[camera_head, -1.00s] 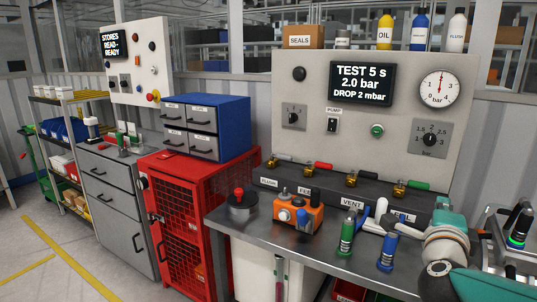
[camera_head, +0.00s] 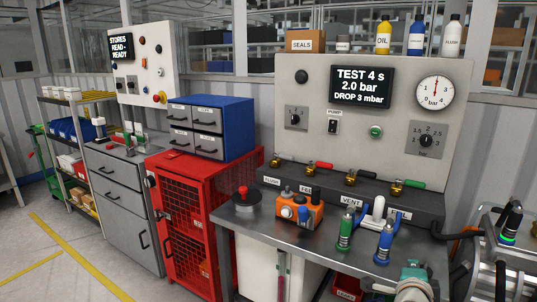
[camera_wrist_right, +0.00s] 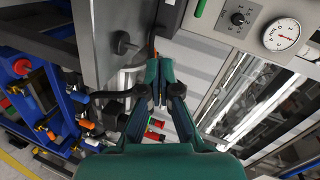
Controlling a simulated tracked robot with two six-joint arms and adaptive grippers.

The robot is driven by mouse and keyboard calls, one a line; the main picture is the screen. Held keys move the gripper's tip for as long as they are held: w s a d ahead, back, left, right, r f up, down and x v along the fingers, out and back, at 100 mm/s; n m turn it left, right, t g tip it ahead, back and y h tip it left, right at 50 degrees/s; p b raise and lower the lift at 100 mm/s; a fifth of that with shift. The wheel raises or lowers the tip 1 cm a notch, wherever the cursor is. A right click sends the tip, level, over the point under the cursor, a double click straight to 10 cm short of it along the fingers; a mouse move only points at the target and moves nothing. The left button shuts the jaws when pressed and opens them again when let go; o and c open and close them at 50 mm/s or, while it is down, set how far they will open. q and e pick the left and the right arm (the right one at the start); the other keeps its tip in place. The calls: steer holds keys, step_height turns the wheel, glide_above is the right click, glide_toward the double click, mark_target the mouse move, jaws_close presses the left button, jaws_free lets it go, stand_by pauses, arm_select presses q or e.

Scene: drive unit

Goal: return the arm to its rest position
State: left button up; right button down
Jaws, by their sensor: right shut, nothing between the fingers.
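My right arm (camera_head: 415,282), teal and grey, shows at the bottom right of the head view, low in front of the bench. In the right wrist view my right gripper (camera_wrist_right: 162,80) is shut, with nothing held between its teal fingers. It is apart from the bench. My left gripper is not in view.
The grey bench (camera_head: 300,247) carries a green fitting (camera_head: 345,230), a blue fitting (camera_head: 384,244), an orange unit (camera_head: 300,212) and a dark round part (camera_head: 242,204). The test panel (camera_head: 340,130) stands behind. A red cabinet (camera_head: 190,215) is left. Hoses crowd the right.

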steer(key=s+a+f+n+g+y+p, duration=0.1)
steer(key=s+a+f+n+g+y, duration=0.15)
steer(key=f, duration=0.55)
steer(key=s+a+f+n+g+y, duration=0.1)
steer(key=s+a+f+n, duration=0.25)
steer(key=f, duration=0.55)
steer(key=s+a+f+n+g+y+p, duration=0.1)
steer(key=s+a+f+n+y, duration=0.2)
steer(key=f, duration=0.5)
steer(key=s+a+f+n+g+y, duration=0.1)
steer(key=s+a+f+n+g, duration=0.1)
steer(key=s, duration=0.5)
steer(key=s+a+f+n+g+y, duration=0.2)
steer(key=s+a+f+n+g, duration=0.1)
steer(key=s+a, duration=0.3)
steer(key=s+a+f+n+g+y, duration=0.2)
steer(key=s+a+f+n, duration=0.2)
steer(key=s, duration=0.3)
steer(key=shift+s+a+f+n+g, duration=0.3)
steer(key=shift+s+f+n+g, duration=0.1)
steer(key=shift+f+n, duration=0.1)
